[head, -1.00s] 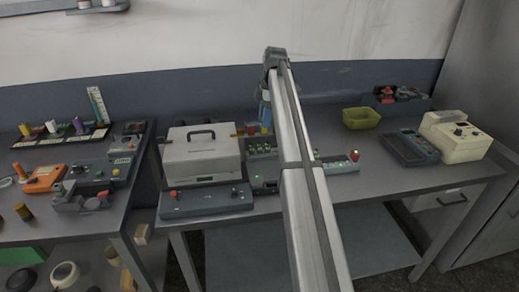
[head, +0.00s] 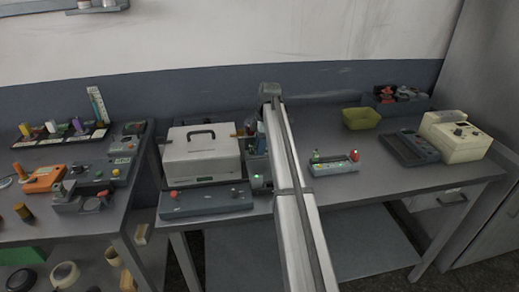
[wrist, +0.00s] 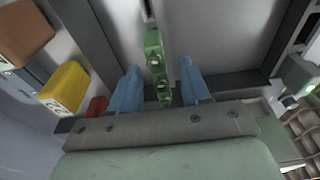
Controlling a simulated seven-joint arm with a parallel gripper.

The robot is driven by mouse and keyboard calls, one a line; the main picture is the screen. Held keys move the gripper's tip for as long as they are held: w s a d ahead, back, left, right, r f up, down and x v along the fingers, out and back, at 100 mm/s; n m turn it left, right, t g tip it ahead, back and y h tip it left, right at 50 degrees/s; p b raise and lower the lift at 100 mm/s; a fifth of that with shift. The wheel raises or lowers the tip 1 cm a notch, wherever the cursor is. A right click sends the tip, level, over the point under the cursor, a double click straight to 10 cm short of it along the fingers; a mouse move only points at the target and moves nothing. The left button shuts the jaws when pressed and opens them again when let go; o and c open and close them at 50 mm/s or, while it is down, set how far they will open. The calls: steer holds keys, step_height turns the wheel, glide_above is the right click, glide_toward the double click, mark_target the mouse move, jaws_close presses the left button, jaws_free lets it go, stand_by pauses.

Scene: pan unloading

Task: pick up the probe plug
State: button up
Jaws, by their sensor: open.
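In the wrist view my gripper (wrist: 159,72) has its two blue fingers spread apart. A narrow green piece with small metal spots (wrist: 154,50), which looks like the probe plug, lies in the gap between them. There is space on both sides of it, and neither finger visibly touches it. Its lower end reaches down near the grey gripper body. In the head view my arm hides most of the gripper, and I cannot make out the plug there.
In the wrist view a yellow block (wrist: 64,87), a brown block (wrist: 22,32) and a small red block (wrist: 97,106) are at left. In the head view a white case (head: 201,158) stands left of my arm.

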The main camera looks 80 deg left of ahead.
steer(key=shift+f, duration=0.1)
steer(key=shift+c, duration=0.4)
jaws_close()
